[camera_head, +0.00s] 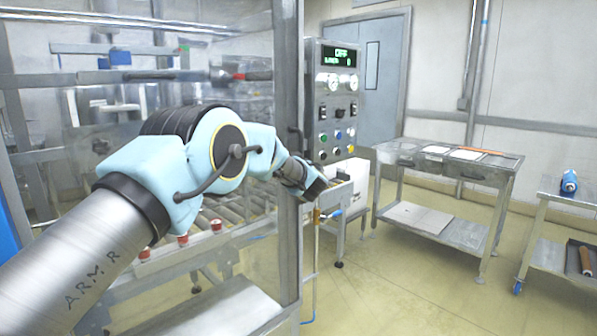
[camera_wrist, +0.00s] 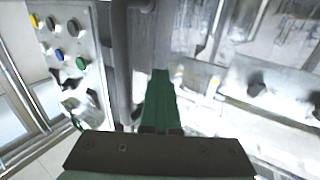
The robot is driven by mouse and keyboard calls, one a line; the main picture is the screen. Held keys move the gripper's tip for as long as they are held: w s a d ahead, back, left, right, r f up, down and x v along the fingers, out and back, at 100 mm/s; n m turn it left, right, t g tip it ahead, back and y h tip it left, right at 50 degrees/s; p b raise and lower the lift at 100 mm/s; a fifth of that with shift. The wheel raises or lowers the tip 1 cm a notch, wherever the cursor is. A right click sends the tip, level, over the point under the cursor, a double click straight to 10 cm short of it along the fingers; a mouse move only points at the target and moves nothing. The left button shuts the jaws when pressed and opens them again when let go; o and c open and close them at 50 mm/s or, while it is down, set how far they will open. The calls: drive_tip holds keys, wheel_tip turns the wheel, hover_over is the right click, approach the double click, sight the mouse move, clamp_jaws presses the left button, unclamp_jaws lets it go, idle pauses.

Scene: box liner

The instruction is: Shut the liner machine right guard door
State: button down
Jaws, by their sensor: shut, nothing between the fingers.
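The liner machine's guard door is a clear panel in a grey metal frame (camera_head: 288,75), and it fills the left half of the head view. I cannot tell how wide its gap is. A dark upright handle (camera_head: 296,142) shows on the frame. In the wrist view, a grey upright frame (camera_wrist: 122,65) runs just left of the fingers. My gripper (camera_head: 318,190) is beside the frame's right edge, below the control panel. In the wrist view, its green fingers (camera_wrist: 159,74) are together and hold nothing. My arm hides part of the panel; contact with the frame is unclear.
The control panel (camera_head: 334,85) with a lit display and several buttons stands right of the frame; its buttons (camera_wrist: 68,58) also show in the wrist view. A conveyor (camera_head: 215,212) lies behind the clear panel. A metal table (camera_head: 450,165) and a cart (camera_head: 570,192) stand right, with open floor between.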

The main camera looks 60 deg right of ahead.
drive_tip(key=b+v, duration=0.3)
drive_tip(key=v, duration=0.7)
drive_tip(key=shift+s+d+f, duration=0.2)
drive_tip(key=shift+s+d, duration=0.1)
drive_tip(key=shift+s, duration=0.1)
